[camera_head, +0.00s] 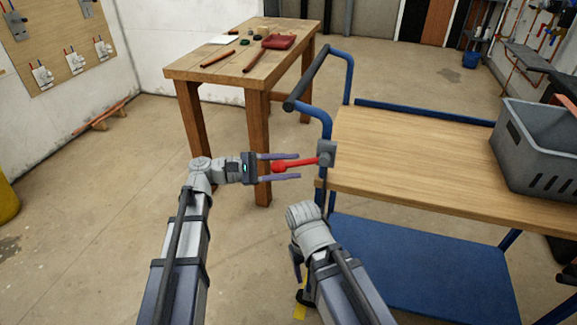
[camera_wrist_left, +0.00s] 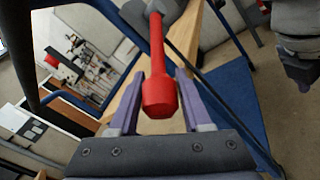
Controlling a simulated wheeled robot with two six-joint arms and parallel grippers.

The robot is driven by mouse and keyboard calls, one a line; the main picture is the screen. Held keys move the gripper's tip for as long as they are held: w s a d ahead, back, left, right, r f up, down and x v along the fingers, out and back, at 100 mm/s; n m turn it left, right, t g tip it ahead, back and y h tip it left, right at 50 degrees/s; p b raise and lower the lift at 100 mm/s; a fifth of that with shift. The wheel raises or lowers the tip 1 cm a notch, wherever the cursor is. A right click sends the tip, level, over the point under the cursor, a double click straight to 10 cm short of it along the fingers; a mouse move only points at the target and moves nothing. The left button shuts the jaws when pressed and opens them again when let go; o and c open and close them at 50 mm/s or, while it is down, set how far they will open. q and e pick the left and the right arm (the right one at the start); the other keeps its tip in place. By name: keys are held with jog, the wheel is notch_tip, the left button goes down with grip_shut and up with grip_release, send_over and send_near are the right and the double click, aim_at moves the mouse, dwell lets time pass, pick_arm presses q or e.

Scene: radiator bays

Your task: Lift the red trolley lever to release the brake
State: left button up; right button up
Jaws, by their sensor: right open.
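The red trolley lever (camera_head: 303,162) sticks out to the left from a grey block (camera_head: 326,153) at the trolley's left corner. It lies near level, with its thick round knob at the free end. My left gripper (camera_head: 288,167) is open, with one purple finger on each side of the knob. In the left wrist view the red lever (camera_wrist_left: 158,60) runs down between the two fingers (camera_wrist_left: 158,98), with a gap visible beside the knob. My right gripper (camera_head: 298,272) hangs low beside the trolley's left end; its fingers are mostly hidden by its own arm.
The blue trolley has a wooden top (camera_head: 420,165), a blue lower shelf (camera_head: 415,265) and a dark push handle (camera_head: 306,80). A grey crate (camera_head: 535,150) stands on its right side. A wooden workbench (camera_head: 240,60) with small items is behind.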

pick_arm(q)
grip_shut()
dwell(1.0)
